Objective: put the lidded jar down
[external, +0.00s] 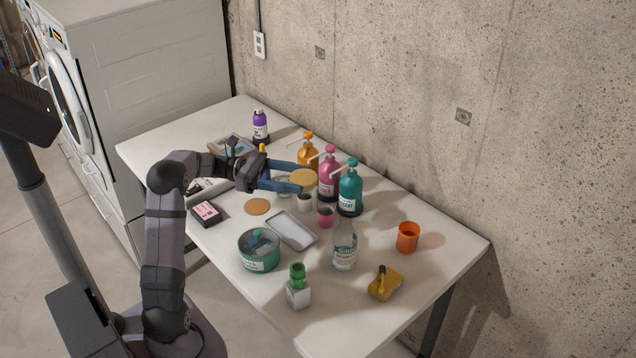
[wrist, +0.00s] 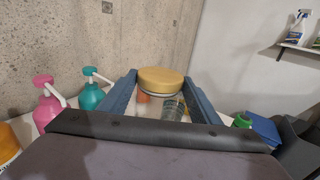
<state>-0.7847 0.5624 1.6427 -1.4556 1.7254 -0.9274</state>
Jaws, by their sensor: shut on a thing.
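The lidded jar has a round tan lid (external: 303,177) and a clear glass body. My gripper (external: 301,182) is shut on it and holds it above the table (external: 225,250), near the pump bottles. In the wrist view, the lid (wrist: 162,79) sits between the two blue fingers of my gripper (wrist: 163,92), with the glass body (wrist: 155,106) below it. The jar looks upright. Its base is hard to make out through the glass and behind my gripper.
Orange (external: 307,152), pink (external: 328,175) and teal (external: 350,190) pump bottles stand close behind the jar. A pink cup (external: 325,216), grey tray (external: 292,231), clear bottle (external: 344,248) and green tub (external: 259,252) are nearer. A flat tan disc (external: 257,206) lies left. Free table surrounds the orange cup (external: 408,237).

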